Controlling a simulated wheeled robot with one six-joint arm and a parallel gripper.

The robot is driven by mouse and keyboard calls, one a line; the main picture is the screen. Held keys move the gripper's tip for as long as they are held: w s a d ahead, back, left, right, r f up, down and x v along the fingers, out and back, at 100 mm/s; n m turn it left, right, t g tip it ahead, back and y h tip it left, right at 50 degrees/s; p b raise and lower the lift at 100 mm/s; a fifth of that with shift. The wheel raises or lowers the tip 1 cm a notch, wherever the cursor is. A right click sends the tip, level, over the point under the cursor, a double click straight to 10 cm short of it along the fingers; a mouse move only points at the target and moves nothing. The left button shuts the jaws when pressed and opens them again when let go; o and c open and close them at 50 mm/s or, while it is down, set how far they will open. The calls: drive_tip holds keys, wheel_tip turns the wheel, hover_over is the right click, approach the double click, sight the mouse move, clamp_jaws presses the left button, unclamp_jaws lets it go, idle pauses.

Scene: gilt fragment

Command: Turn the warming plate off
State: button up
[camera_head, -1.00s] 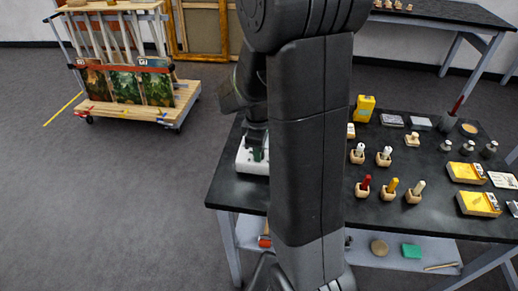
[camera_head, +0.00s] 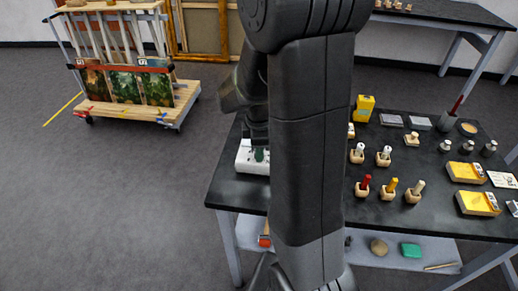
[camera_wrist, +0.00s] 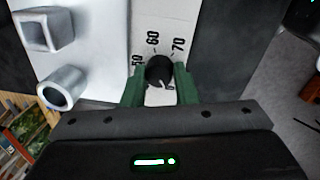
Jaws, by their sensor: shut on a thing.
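The warming plate (camera_head: 247,158) is a white unit at the left end of the black table, partly hidden behind my arm. In the wrist view its white front panel (camera_wrist: 160,22) carries a dial printed 50, 60 and 70. A round black knob (camera_wrist: 158,69) sits below these numbers, with a light mark at its lower right side. My gripper (camera_wrist: 160,83) has green fingers, one on each side of the knob, and is shut on it. In the head view the gripper (camera_head: 259,154) shows only in part, at the plate.
Two silver metal fittings, one square (camera_wrist: 45,30) and one round (camera_wrist: 62,87), stand left of the dial. Stamps in wooden blocks, yellow boxes (camera_head: 478,203) and small weights fill the table's right side. A cart with paintings (camera_head: 125,85) stands at the back left; the floor between is clear.

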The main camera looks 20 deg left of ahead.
drive_tip(key=o, duration=0.7)
drive_tip(key=r, duration=1.4)
drive_tip(key=shift+s+d, duration=0.2)
drive_tip(key=shift+s, duration=0.15)
drive_tip(key=shift+f, duration=0.1)
drive_tip(key=f, duration=1.4)
drive_tip(key=shift+w+a, duration=0.2)
drive_tip(key=shift+w, duration=0.2)
drive_tip(key=shift+r, duration=0.1)
